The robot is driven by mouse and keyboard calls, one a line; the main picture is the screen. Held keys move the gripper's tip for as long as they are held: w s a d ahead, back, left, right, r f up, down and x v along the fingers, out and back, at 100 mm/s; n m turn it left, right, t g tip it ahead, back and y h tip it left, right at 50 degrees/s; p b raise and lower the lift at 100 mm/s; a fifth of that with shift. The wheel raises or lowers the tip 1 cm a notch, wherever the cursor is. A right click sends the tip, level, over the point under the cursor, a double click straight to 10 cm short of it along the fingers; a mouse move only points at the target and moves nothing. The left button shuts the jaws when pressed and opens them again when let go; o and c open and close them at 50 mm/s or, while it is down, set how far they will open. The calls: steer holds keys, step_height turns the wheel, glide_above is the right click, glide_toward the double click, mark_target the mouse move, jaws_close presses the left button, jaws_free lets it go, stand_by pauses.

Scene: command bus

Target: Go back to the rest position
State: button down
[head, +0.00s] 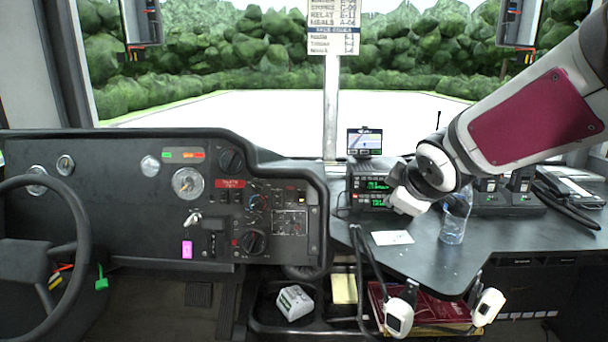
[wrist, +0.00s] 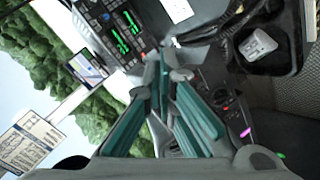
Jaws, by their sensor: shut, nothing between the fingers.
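My arm reaches in from the upper right in the head view, and its end with my gripper (head: 405,202) hangs over the black desk in front of the radio. The fingers are hard to make out there. In the wrist view my gripper (wrist: 163,65) shows its teal-sided fingers drawn together at the tips, with nothing held. A clear bottle (head: 453,228) stands on the desk just right of my gripper, partly behind my arm.
A radio stack (head: 368,185) with green displays and a small screen (head: 365,142) stand behind my gripper. A white card (head: 392,238) lies on the desk (head: 420,262). The steering wheel (head: 75,250) is far left. A white box (head: 294,303) sits in the low tray.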

steer(key=s+f+m+g, duration=0.2)
steer(key=s+m+g, duration=0.15)
steer(key=s, duration=0.95)
steer(key=s+d+f+m+g, duration=0.1)
steer(key=s+m+g, duration=0.25)
steer(key=s, duration=1.05)
steer(key=s+f+m+g, duration=0.2)
steer(key=s+m+g, duration=0.15)
steer(key=s, duration=0.95)
step_height(320, 180, up, 23)
steer(key=t+p, duration=0.4)
steer(key=p, duration=1.7)
steer(key=shift+w+m+p, duration=0.15)
steer(key=shift+m+p, duration=0.2)
steer(key=shift+f+t, duration=0.1)
steer(key=shift+t, duration=0.15)
